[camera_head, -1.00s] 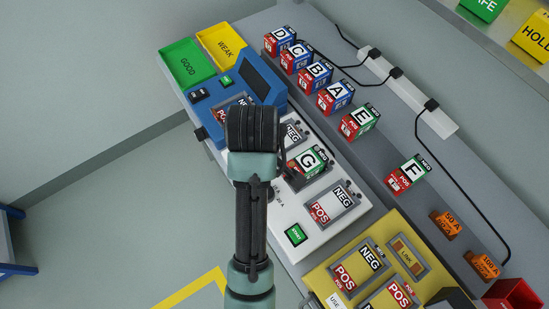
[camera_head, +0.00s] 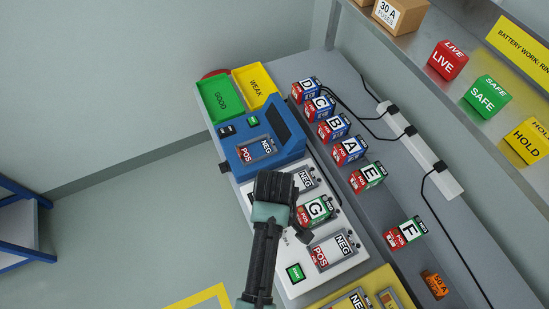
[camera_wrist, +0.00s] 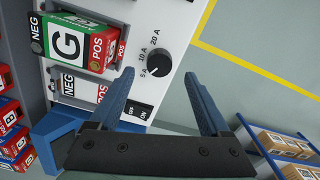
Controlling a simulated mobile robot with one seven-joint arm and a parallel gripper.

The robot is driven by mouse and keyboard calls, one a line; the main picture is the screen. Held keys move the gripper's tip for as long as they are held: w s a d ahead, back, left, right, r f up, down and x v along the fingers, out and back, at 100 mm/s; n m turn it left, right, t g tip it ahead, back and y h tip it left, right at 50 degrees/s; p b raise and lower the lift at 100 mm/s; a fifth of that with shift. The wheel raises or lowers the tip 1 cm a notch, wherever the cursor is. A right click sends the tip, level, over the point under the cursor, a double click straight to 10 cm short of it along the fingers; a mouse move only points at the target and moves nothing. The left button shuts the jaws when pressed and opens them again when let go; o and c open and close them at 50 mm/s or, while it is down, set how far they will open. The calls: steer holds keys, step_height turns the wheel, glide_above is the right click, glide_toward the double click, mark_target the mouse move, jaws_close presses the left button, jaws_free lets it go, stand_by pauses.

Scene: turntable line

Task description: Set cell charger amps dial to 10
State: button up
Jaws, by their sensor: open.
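The white cell charger (camera_head: 283,262) lies below the blue unit in the head view. Its black amps dial (camera_wrist: 158,61) shows in the wrist view, with 5 A, 10 A and 20 A printed around its left and upper sides. A small white mark sits at the dial's lower left, on the 5 A side. My gripper (camera_wrist: 158,76) is open, its blue fingers spread to either side below the dial, apart from it and holding nothing. In the head view my wrist covers part of the charger, and the dial cannot be made out clearly.
Cell G (camera_wrist: 77,46) sits in a charger bay left of the dial. An ON/OFF rocker switch (camera_wrist: 138,110) is by the left finger. The green START button (camera_head: 295,272), blue tester (camera_head: 235,131) and cell E (camera_head: 369,177) are nearby. Open floor lies beyond the charger's edge.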

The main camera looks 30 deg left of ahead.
steer(key=shift+f, duration=2.35)
jaws_close()
